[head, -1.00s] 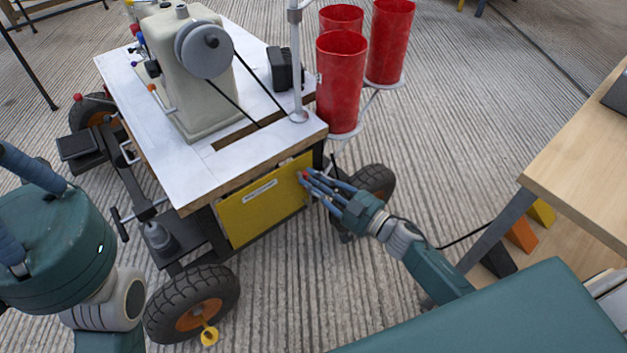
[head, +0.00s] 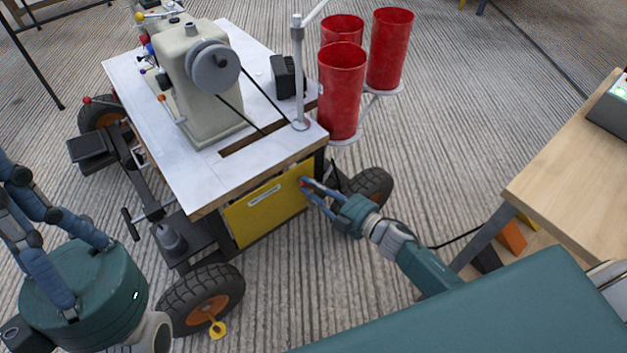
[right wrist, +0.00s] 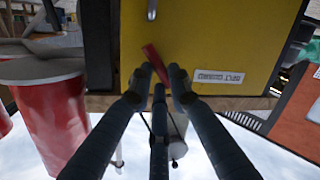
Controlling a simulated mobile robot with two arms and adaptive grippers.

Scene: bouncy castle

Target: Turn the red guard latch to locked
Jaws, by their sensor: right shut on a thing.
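The red guard latch (right wrist: 155,64) is a short red bar on the yellow guard panel (head: 262,208) under the sewing machine table. In the right wrist view it is tilted, its lower end between my fingertips. Only a small red spot of the latch (head: 303,183) shows in the head view. My right gripper (right wrist: 160,76) is shut on the latch, its fingers pointing at the yellow panel (right wrist: 225,35). My left gripper (head: 40,215) is at the left of the head view, away from the panel; its fingertips are partly cut off.
A cream sewing machine (head: 205,85) stands on the white-topped wheeled cart (head: 135,90). Red cylinders (head: 341,95) stand beside its right corner. A black tyre (head: 370,187) is close behind my right gripper. A wooden table (head: 570,175) is at the right. Ribbed floor (head: 460,110) lies open between.

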